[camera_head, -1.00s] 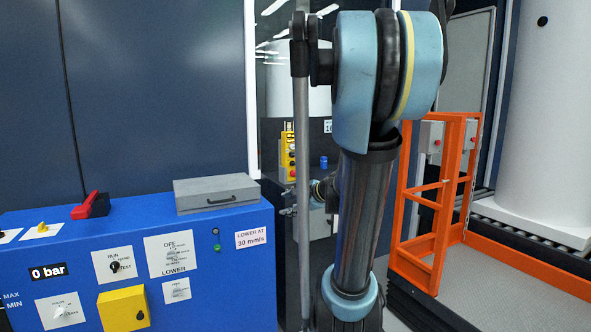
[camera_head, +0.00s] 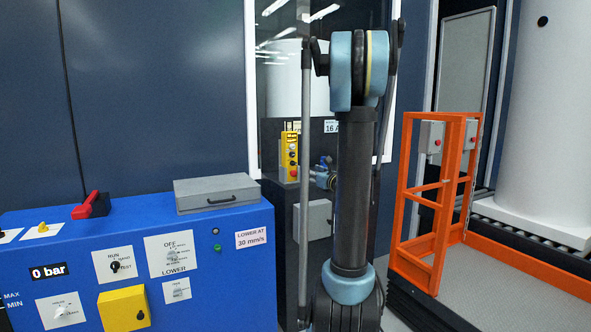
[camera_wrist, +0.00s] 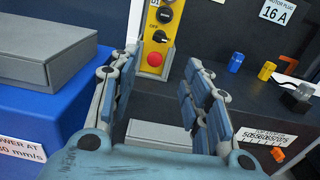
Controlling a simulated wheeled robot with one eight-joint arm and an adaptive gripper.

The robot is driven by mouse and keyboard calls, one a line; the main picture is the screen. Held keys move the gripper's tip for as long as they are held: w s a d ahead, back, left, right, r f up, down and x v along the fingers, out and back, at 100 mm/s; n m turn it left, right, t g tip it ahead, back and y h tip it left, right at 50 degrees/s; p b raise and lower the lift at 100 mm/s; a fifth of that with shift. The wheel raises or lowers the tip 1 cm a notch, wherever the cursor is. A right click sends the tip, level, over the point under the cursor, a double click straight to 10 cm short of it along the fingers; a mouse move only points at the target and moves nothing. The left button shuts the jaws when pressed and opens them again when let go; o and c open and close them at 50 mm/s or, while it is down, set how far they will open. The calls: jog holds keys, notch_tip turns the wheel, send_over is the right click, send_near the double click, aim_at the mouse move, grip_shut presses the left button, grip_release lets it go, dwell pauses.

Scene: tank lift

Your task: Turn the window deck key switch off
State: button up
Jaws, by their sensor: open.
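A yellow control panel (camera_wrist: 159,35) stands upright beyond my fingers in the wrist view. It carries two black round switches, an upper one (camera_wrist: 165,14) and a lower one (camera_wrist: 158,36), with an "OFF" label between them, and a red button (camera_wrist: 155,59). I cannot tell for sure which is the key switch or how it is turned. The panel also shows in the head view (camera_head: 290,157), left of my arm. My gripper (camera_wrist: 161,62) is open and empty, its fingers either side of the panel's lower end and apart from it. The gripper is partly hidden in the head view.
A blue console (camera_head: 205,290) with a grey lidded box (camera_head: 217,193) stands at the left. Blue and yellow plugs (camera_wrist: 236,62) sit right of the panel on a dark ledge. An orange gate (camera_head: 405,216) stands right of my arm.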

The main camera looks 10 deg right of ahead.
aim_at(293, 164)
jog(key=x, duration=1.4)
jog(key=shift+w+a, duration=0.2)
jog(key=shift+w, duration=0.1)
grip_shut()
